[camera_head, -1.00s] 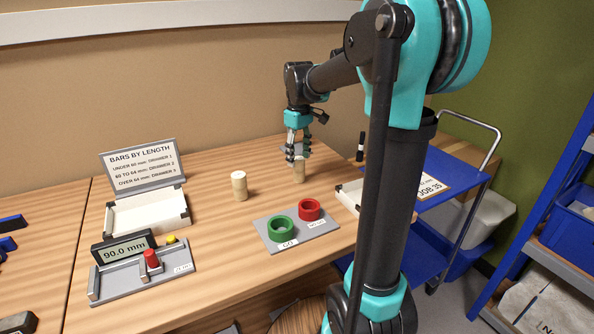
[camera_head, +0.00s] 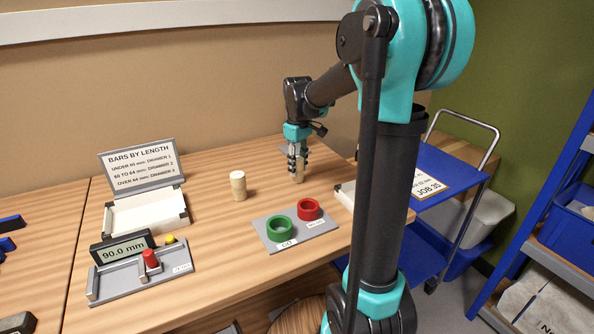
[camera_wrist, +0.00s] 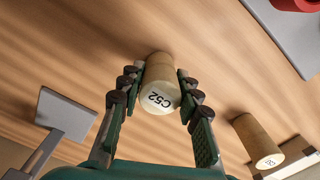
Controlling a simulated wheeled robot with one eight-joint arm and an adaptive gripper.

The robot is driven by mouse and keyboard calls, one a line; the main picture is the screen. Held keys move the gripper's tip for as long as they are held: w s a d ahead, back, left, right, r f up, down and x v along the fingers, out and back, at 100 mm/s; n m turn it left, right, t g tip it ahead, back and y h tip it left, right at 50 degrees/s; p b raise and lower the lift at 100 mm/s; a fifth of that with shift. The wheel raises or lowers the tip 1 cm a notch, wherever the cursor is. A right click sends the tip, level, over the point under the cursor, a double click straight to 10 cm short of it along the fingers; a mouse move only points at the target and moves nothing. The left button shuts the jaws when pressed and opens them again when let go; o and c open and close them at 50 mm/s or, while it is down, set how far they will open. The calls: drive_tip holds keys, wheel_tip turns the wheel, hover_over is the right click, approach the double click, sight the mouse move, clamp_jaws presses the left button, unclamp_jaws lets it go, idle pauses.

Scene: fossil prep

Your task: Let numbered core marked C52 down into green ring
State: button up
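The pale tan core marked C52 (camera_wrist: 161,88) stands upright between the fingers of my gripper (camera_wrist: 161,74) in the wrist view. The fingertips close against its two sides. In the head view my gripper (camera_head: 297,159) points down around the upper part of this core (camera_head: 298,174), which is at or very near the table top. The green ring (camera_head: 280,229) sits on a grey plate (camera_head: 320,229), in front and to the left of the core. It is outside the wrist view.
A red ring (camera_head: 309,209) sits on the same plate. A second core (camera_head: 238,186) stands to the left; it also shows in the wrist view (camera_wrist: 257,139). A white tray (camera_head: 146,214), a sign (camera_head: 140,165) and a gauge reading 90.0 mm (camera_head: 124,249) are further left.

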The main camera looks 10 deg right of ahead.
clamp_jaws()
drive_tip(key=shift+r, duration=0.1)
drive_tip(key=shift+r, duration=2.9)
